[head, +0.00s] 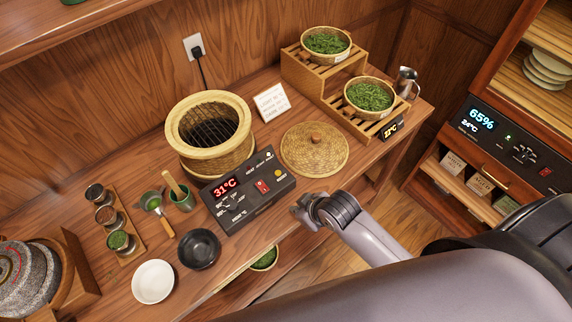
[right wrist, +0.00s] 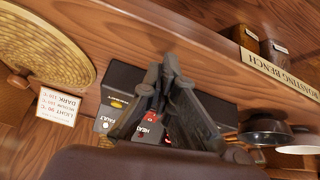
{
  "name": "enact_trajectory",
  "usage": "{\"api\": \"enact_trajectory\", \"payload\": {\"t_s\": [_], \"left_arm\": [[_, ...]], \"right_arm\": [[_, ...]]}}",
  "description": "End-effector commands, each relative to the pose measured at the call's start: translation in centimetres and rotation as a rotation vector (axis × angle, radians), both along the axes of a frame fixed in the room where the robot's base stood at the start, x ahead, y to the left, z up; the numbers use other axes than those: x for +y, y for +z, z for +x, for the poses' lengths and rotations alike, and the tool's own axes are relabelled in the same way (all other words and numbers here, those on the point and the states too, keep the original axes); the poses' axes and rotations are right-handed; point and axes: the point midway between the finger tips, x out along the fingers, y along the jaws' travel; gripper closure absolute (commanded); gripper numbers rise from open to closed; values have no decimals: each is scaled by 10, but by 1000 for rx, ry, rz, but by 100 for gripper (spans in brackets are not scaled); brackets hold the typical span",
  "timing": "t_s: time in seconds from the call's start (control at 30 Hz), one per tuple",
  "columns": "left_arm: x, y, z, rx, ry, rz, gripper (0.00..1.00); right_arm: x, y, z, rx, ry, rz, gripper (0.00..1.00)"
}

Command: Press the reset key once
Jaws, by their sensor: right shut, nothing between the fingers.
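The black control box (head: 248,190) sits on the bench in front of the woven roaster. It has a red 31°C display (head: 225,187), a red switch (head: 262,187) and a round yellow button or lamp (head: 278,173). Contact cannot be told. My left gripper is not in view.
The woven roaster (head: 209,134) stands behind the box, a round woven lid (head: 314,148) to its right. A black bowl (head: 199,250) and a white bowl (head: 153,281) lie to its front left. A second panel (head: 510,145) is on the cabinet at right.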

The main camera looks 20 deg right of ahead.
Motion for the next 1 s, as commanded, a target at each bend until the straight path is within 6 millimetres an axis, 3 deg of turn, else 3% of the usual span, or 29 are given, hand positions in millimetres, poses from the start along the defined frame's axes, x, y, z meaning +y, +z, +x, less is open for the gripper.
{"api": "enact_trajectory", "payload": {"t_s": [0.1, 0.2, 0.4, 0.63, 1.0], "left_arm": [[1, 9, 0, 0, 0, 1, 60], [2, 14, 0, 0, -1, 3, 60], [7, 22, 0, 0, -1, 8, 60], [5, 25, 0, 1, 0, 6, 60], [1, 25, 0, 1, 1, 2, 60]], "right_arm": [[16, 40, 48, -141, 195, -31, 100], [27, 68, 78, -243, 359, -69, 100], [26, 107, 114, -369, 586, -153, 100], [17, 124, 129, -421, 687, -203, 100], [16, 124, 130, -424, 696, -206, 100]]}}
